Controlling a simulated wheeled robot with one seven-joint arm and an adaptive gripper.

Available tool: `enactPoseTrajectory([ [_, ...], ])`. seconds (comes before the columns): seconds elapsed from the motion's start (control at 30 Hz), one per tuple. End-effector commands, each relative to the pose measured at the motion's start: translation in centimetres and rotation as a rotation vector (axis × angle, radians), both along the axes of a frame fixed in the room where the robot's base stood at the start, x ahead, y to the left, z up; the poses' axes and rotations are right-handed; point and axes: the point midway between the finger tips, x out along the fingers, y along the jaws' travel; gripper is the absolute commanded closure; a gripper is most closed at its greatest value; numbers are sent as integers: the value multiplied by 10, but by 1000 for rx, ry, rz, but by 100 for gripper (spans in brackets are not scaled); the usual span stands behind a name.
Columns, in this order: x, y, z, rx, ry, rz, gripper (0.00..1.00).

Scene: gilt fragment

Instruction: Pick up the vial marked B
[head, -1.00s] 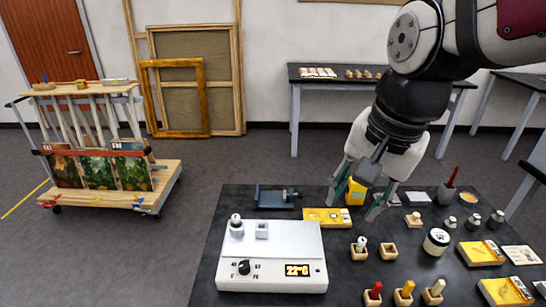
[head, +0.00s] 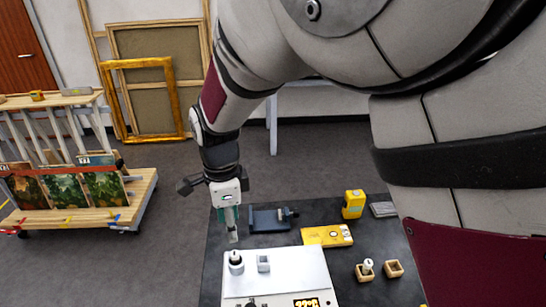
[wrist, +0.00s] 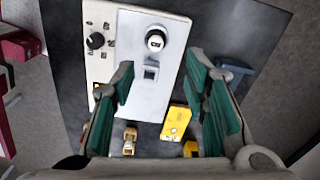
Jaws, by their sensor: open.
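A small white vial with a dark top (head: 236,258) stands upright in a socket of the white heating block (head: 290,263); it also shows in the wrist view (wrist: 156,41), its mark too small to read surely. A second pale vial (head: 367,266) stands in a wooden holder (head: 364,277) to the right; its mark is not legible. My gripper (head: 232,236) points down near the back left of the block, above the first vial's area. In the wrist view its green-padded fingers (wrist: 162,78) are apart with nothing between them, and the first vial lies beyond them.
An empty square socket (head: 263,263) is beside the first vial. A blue clamp-like tool (head: 270,220), a yellow box (head: 327,236) and a yellow device (head: 353,204) lie behind the block. An empty wooden holder (head: 393,269) is at right. My arm hides the table's right side.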

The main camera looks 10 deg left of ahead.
Motion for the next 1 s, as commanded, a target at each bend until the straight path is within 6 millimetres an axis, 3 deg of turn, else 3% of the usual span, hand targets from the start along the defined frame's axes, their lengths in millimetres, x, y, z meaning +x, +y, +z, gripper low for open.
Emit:
enactPoseTrajectory([
  [0.2,-1,-1,-38,-2,1,1,59],
  [0.47,-2,-1,-56,0,0,2,59],
  [0.8,-7,-2,-98,0,1,1,59],
  [1.0,-6,-2,-102,2,-1,2,59],
])
